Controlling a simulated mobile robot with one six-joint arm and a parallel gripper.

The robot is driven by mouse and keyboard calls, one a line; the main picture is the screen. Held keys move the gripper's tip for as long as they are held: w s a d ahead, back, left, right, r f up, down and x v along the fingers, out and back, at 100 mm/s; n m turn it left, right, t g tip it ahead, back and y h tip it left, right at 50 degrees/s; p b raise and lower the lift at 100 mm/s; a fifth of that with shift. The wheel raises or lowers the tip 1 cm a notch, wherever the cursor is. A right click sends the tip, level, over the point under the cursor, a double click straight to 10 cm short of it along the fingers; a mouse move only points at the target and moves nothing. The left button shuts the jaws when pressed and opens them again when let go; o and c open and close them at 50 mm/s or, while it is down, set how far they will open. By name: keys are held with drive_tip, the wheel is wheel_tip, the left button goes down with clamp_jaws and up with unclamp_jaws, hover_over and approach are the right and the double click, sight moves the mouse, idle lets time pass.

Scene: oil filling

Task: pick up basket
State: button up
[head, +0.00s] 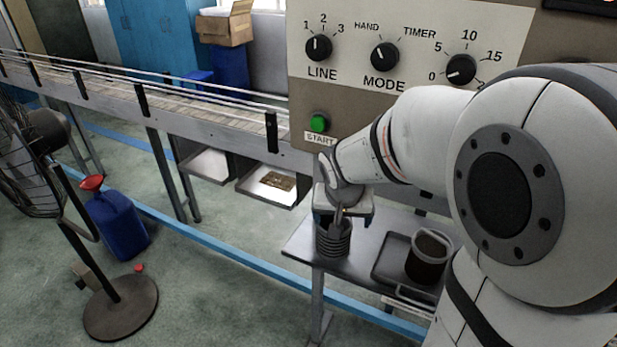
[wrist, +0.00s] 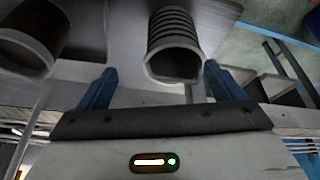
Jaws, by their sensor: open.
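The basket appears to be the ribbed grey cylinder (head: 333,243) standing on a small metal table (head: 300,243); no label confirms this. In the wrist view the same ribbed basket (wrist: 172,30) shows its round open mouth between the blue fingertips. My gripper (head: 343,215) is above and close to it, partly hiding its top in the head view. In the wrist view my gripper (wrist: 160,72) is open, with one blue finger on each side of the basket's mouth. Whether the fingers touch it cannot be told.
A dark brown pot (head: 427,262) stands in a tray to the right of the basket; it also shows in the wrist view (wrist: 38,22). A control panel (head: 340,92) stands behind my arm. A conveyor (head: 200,118), a fan (head: 120,306) and a blue can (head: 118,224) are left.

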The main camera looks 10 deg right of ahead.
drive_tip(key=shift+o, duration=1.1)
drive_tip(key=w, duration=0.1)
drive_tip(key=w+f, duration=0.1)
drive_tip(key=w, duration=0.1)
drive_tip(key=shift+w+a+f+m, duration=0.1)
drive_tip(key=shift+a+f+m, duration=0.1)
drive_tip(key=shift+a+m, duration=0.1)
drive_tip(key=shift+a+p+x, duration=0.15)
drive_tip(key=shift+p+x, duration=0.05)
drive_tip(key=shift+x, duration=1.55)
drive_tip(key=shift+a+p+x, duration=0.15)
drive_tip(key=shift+x, duration=1.65)
drive_tip(key=shift+c, duration=0.2)
drive_tip(key=c, duration=1)
